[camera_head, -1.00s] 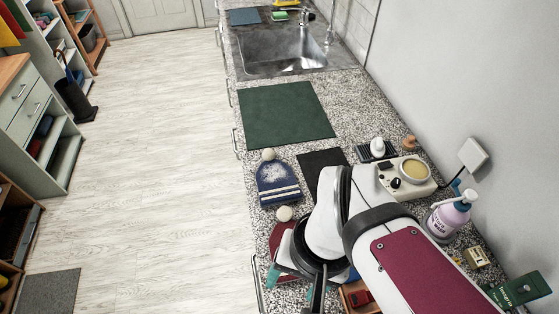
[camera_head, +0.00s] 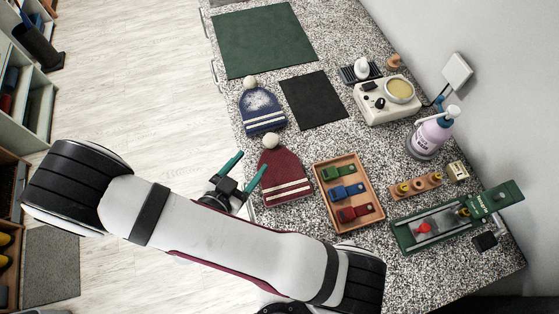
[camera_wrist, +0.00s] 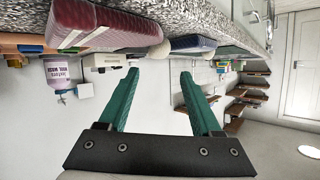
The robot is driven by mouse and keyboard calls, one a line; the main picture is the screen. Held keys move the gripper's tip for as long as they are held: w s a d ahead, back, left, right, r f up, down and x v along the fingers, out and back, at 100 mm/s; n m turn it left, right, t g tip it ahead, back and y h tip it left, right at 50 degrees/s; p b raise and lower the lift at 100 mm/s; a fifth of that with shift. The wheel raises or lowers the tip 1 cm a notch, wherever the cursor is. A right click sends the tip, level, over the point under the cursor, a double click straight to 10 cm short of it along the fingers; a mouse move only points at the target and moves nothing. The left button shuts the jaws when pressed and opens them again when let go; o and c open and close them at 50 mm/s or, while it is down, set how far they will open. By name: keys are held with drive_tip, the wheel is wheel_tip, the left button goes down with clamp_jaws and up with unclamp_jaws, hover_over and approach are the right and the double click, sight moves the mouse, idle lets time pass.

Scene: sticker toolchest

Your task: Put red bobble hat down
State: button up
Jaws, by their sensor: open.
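My gripper (camera_head: 246,172) is open and empty, to the left of the hat near the counter's front edge. In the wrist view my gripper (camera_wrist: 158,85) shows two teal fingers spread apart with nothing between them. The red hat (camera_wrist: 105,25) also shows there, at the upper left, apart from the fingers.
A blue bobble hat (camera_head: 262,109) lies just beyond the red one.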

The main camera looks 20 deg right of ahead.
sight(270, 141)
drive_tip(key=x, duration=0.9)
drive_tip(key=shift+w+d, duration=0.15)
drive_tip(key=shift+d, duration=0.3)
clamp_jaws()
